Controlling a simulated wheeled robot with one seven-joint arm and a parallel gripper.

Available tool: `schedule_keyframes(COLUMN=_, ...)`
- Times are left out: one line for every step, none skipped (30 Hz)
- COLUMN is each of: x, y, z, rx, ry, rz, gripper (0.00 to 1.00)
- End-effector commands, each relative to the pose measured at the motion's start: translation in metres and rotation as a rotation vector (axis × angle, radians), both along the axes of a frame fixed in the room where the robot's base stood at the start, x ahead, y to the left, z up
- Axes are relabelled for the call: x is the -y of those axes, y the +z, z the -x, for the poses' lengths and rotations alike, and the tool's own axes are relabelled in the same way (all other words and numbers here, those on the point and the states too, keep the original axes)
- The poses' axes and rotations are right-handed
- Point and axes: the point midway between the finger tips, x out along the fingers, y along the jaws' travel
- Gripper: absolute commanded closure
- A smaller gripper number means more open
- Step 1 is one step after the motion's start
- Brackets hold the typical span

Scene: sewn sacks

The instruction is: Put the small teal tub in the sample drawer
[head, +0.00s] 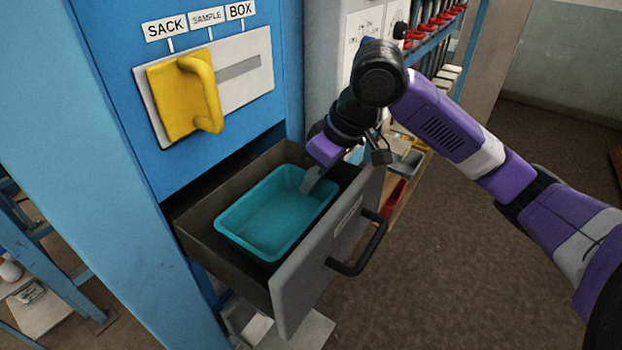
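The small teal tub (268,215) is inside the open sample drawer (203,235), upright and empty as far as I see. The drawer is pulled out of a blue cabinet, and its grey front (318,262) carries a dark handle (362,252). My gripper (310,181) reaches down at the tub's right rim, with a grey finger at the rim. The other finger is hidden or too small to make out. I cannot tell if the fingers close on the rim.
The blue cabinet (125,95) has a yellow lever (190,95) under signs reading SACK, SAMPLE and BOX. A shelf with red-handled tools (430,28) stands behind my arm. Small bins (405,160) sit beyond the drawer. Open floor (450,270) lies to the right.

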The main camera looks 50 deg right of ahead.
Motion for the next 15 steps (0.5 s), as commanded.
schedule_keyframes(x=-0.0001, y=-0.0021, z=0.0, rx=0.001, ry=0.0, rz=0.0, gripper=1.0)
schedule_keyframes(x=-0.0002, y=-0.0028, z=-0.0002, rx=0.001, ry=0.0, rz=0.0, gripper=1.0)
schedule_keyframes(x=-0.0002, y=-0.0033, z=-0.0004, rx=0.002, ry=0.001, rz=0.0, gripper=1.0)
schedule_keyframes(x=-0.0002, y=-0.0033, z=-0.0004, rx=0.002, ry=0.001, rz=0.0, gripper=1.0)
schedule_keyframes(x=-0.0002, y=-0.0033, z=-0.0004, rx=0.002, ry=0.001, rz=0.0, gripper=1.0)
schedule_keyframes(x=-0.0002, y=-0.0033, z=-0.0004, rx=0.001, ry=0.001, rz=0.0, gripper=1.0)
schedule_keyframes(x=-0.0002, y=-0.0033, z=-0.0004, rx=0.001, ry=0.001, rz=0.0, gripper=1.0)
schedule_keyframes(x=-0.0002, y=-0.0034, z=-0.0003, rx=0.001, ry=0.001, rz=0.0, gripper=0.93)
schedule_keyframes(x=-0.0002, y=-0.0033, z=-0.0003, rx=0.001, ry=0.001, rz=0.0, gripper=0.85)
schedule_keyframes(x=-0.0002, y=-0.0033, z=-0.0003, rx=0.001, ry=0.001, rz=0.0, gripper=0.79)
schedule_keyframes(x=-0.0001, y=-0.0033, z=-0.0003, rx=0.001, ry=0.001, rz=0.0, gripper=0.75)
schedule_keyframes(x=-0.0002, y=-0.0032, z=-0.0003, rx=0.001, ry=0.001, rz=0.0, gripper=0.75)
schedule_keyframes(x=-0.0001, y=-0.0033, z=-0.0003, rx=0.001, ry=0.001, rz=0.0, gripper=0.75)
schedule_keyframes(x=-0.0001, y=-0.0033, z=-0.0003, rx=0.001, ry=0.001, rz=0.0, gripper=0.75)
schedule_keyframes(x=-0.0001, y=-0.0032, z=-0.0002, rx=0.001, ry=0.001, rz=0.0, gripper=0.75)
